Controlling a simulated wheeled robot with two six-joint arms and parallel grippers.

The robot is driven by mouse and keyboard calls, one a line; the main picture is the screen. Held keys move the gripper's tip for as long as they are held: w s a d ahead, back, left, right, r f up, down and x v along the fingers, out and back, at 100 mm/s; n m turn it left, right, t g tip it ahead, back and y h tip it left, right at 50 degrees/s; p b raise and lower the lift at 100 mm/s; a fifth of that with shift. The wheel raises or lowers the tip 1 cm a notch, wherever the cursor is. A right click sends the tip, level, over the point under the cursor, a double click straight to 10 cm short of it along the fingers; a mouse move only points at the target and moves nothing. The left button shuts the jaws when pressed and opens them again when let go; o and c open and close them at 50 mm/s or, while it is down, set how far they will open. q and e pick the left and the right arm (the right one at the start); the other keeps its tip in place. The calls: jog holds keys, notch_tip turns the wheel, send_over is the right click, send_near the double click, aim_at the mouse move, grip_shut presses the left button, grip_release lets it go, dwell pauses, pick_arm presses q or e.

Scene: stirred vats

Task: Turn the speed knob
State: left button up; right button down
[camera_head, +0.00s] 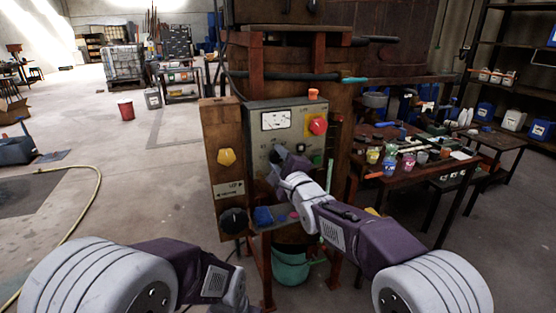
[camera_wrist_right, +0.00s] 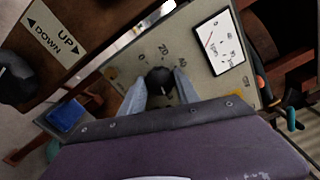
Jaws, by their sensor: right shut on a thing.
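The speed knob (camera_wrist_right: 160,80) is a small black dial on a beige control panel, with printed numbers around it, in the right wrist view. My right gripper (camera_wrist_right: 160,91) has its two fingers on either side of the knob and is shut on it. In the head view the right gripper (camera_head: 278,158) reaches the lower part of the panel (camera_head: 259,147), and the wrist largely hides the knob. The left arm shows at the lower left of the head view, folded low, but its fingers cannot be made out.
The panel has a white gauge (camera_head: 276,120) and a red knob (camera_head: 318,125). A yellow knob (camera_head: 226,157) and black knob (camera_head: 234,221) sit on the wooden post to the left. A table with jars (camera_head: 408,164) stands to the right. The floor at left is open, crossed by a yellow hose (camera_head: 88,209).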

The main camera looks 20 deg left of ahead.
jog(key=shift+f, duration=0.15)
jog(key=c, duration=0.9)
grip_release()
jog(key=b+v, duration=0.1)
jog(key=v, duration=0.8)
jog(key=shift+d, duration=0.15)
